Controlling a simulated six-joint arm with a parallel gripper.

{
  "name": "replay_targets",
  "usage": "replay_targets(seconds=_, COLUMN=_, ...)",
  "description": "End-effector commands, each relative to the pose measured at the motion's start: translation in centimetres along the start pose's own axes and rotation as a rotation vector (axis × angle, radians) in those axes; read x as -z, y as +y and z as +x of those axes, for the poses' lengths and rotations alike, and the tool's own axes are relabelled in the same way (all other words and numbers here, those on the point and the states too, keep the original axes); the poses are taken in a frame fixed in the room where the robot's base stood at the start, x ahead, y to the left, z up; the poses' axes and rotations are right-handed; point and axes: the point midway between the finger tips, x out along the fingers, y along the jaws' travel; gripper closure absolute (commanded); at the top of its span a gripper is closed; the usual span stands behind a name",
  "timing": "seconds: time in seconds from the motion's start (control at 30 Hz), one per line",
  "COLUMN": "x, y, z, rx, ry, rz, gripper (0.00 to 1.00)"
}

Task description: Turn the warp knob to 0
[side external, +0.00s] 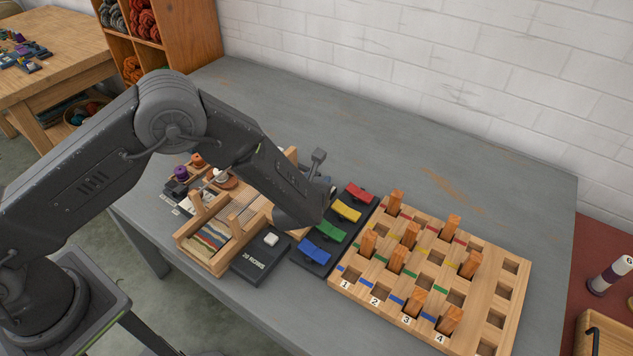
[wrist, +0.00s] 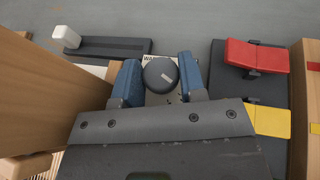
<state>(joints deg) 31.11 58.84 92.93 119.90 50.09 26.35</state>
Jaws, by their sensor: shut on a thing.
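The warp knob (wrist: 160,74) is a round dark knob with a light pointer mark, in the upper middle of the wrist view. It sits on a pale plate (wrist: 147,57) whose lettering is partly covered, so I cannot read which number the mark faces. My gripper (wrist: 158,80) has its two blue fingers on either side of the knob, shut on it. In the side view my arm hides the knob and most of the gripper.
A wooden loom (side external: 207,262) stands left of my gripper. Red (side external: 360,194), yellow (side external: 346,211), green and blue pedals lie to the right, then a wooden board (side external: 480,331) with upright pegs. A lever (side external: 318,157) stands behind. The table's back right is clear.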

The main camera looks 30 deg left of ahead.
Motion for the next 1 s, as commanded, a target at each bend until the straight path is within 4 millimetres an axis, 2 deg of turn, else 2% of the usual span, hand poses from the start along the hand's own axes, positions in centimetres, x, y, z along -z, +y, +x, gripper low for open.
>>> replay_targets(seconds=0.03, x=-0.01, y=0.01, z=-0.01, rx=0.0, ry=0.0, rz=0.0, gripper=0.77)
replay_targets(seconds=0.13, x=-0.01, y=0.02, z=-0.01, rx=-0.001, ry=0.0, rz=0.0, gripper=0.86)
replay_targets(seconds=0.53, x=-0.12, y=-0.09, z=0.04, rx=-0.118, ry=-0.005, rz=-0.05, gripper=0.86)
replay_targets(seconds=0.83, x=-0.14, y=-0.08, z=0.02, rx=-0.124, ry=-0.005, rz=-0.051, gripper=0.86)
replay_targets(seconds=0.87, x=-0.14, y=-0.08, z=0.02, rx=-0.124, ry=-0.005, rz=-0.051, gripper=0.6)
replay_targets(seconds=1.0, x=-0.11, y=-0.09, z=0.02, rx=-0.123, ry=-0.004, rz=-0.051, gripper=0.47)
